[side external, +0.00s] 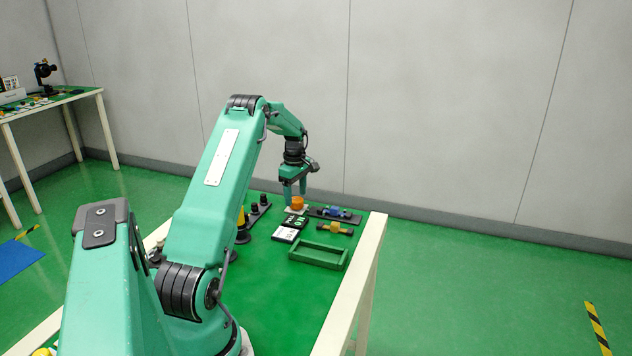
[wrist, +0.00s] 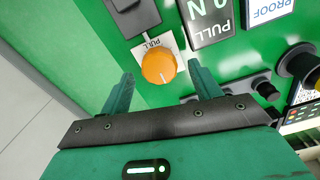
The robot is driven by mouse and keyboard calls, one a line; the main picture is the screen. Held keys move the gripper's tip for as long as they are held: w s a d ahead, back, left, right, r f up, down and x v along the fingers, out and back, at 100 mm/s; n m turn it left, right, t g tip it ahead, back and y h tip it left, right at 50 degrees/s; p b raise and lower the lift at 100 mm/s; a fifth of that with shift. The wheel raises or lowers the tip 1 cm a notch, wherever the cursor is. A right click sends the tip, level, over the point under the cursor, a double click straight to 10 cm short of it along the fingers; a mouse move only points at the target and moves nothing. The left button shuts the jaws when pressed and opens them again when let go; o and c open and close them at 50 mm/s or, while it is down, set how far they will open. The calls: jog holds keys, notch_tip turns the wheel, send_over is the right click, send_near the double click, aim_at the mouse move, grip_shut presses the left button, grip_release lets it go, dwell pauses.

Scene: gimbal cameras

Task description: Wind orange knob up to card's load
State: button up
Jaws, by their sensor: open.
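My gripper (wrist: 160,85) is open, with one green finger on each side of the knob's near edge and a gap to both. In the side external view my gripper (side external: 294,199) points down at the knob. A black display (wrist: 208,18) reading "PULL" and "0 N" stands beside the knob. A white card (wrist: 268,8) reading "PROOF" lies beyond it; its load figure is out of view.
A green open tray (side external: 318,255) lies toward the table's front right. A black rail with a blue part (side external: 335,213) and a brass-coloured piece (side external: 335,228) lie right of the knob. Black posts (side external: 258,205) stand at the left. The table's middle front is clear.

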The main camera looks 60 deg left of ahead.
jog(key=shift+f, duration=0.95)
jog(key=c, duration=1)
